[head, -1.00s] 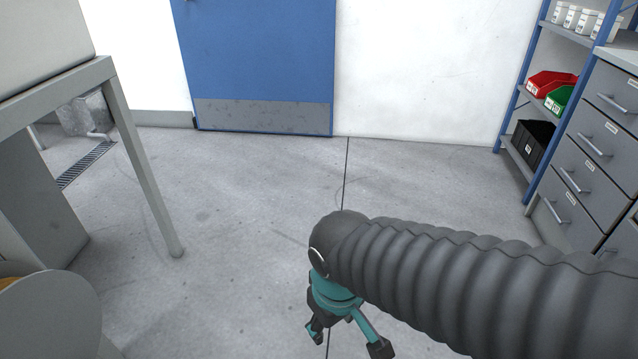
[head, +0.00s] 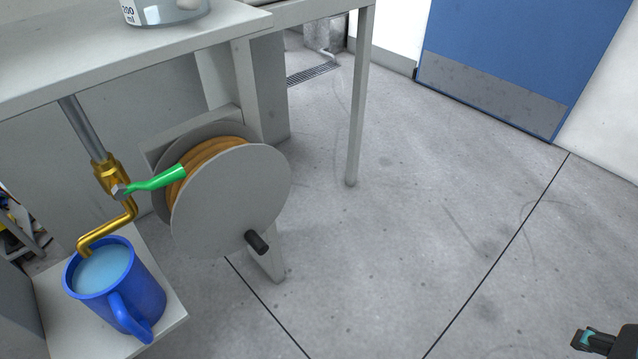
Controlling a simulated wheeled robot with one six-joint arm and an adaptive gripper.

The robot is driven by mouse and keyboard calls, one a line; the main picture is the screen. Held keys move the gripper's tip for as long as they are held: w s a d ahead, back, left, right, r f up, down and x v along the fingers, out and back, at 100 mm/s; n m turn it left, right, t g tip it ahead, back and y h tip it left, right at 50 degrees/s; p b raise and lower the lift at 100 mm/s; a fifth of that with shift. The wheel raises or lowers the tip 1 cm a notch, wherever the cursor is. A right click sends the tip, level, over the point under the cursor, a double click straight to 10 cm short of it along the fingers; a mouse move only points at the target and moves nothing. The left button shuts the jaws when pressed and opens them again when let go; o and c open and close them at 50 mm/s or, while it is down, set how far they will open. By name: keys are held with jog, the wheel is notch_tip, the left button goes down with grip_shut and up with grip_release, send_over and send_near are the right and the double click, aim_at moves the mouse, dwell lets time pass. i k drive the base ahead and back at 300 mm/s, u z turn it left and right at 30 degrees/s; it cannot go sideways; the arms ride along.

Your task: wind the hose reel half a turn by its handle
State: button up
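The hose reel (head: 232,200) stands at the left in the head view, under the bench. It has a grey round side disc and orange hose wound behind it. Its handle (head: 257,242), a short black knob, sticks out from the lower right part of the disc. My gripper (head: 590,340) shows only in part at the bottom right corner, cut off by the picture's edge. It is well apart from the reel, and the handle is free. Whether the fingers are open cannot be made out.
A brass tap with a green lever (head: 155,180) is left of the reel. Below it a blue mug (head: 140,295) of liquid stands on a small shelf (head: 165,335). A table leg (head: 358,110) stands behind right. The floor (head: 420,230) between reel and gripper is clear.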

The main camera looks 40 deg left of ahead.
aim_at(237, 185)
jog(key=u, duration=1.45)
jog(key=k, duration=0.45)
jog(key=u, duration=0.2)
